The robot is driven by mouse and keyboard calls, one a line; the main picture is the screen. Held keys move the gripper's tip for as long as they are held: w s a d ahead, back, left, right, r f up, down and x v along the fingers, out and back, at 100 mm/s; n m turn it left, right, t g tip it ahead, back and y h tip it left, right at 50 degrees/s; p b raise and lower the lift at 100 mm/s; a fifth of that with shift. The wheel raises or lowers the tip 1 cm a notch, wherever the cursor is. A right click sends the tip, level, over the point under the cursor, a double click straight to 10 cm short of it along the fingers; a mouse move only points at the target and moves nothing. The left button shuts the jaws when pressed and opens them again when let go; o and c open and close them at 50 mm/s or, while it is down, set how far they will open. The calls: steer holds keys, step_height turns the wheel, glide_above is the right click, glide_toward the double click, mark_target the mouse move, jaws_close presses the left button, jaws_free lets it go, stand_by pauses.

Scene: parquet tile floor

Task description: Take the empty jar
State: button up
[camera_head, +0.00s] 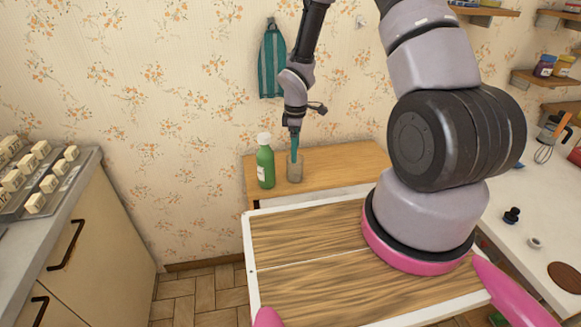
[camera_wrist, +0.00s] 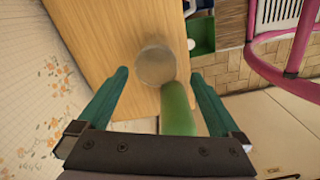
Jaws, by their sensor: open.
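The empty jar (camera_head: 295,172) is a small clear glass vessel standing upright on a wooden surface in the head view. It also shows in the wrist view (camera_wrist: 155,65), seen from above and ahead of my fingers. My gripper (camera_wrist: 160,97) has two green fingers spread wide apart, with nothing held between them. In the head view my gripper (camera_head: 294,153) points down at the jar, with a green finger at its upper part. I cannot tell whether they touch.
A green bottle (camera_head: 265,165) with a white cap stands just left of the jar; in the wrist view the bottle (camera_wrist: 177,108) shows between the fingers. The wooden cabinet top (camera_head: 345,160) is clear to the right. A patterned wall (camera_head: 180,110) is close behind.

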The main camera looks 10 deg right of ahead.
mark_target(295, 168)
steer(key=f, duration=0.9)
steer(key=shift+w+f, duration=0.3)
steer(key=shift+r, duration=0.1)
steer(key=c, duration=1.5)
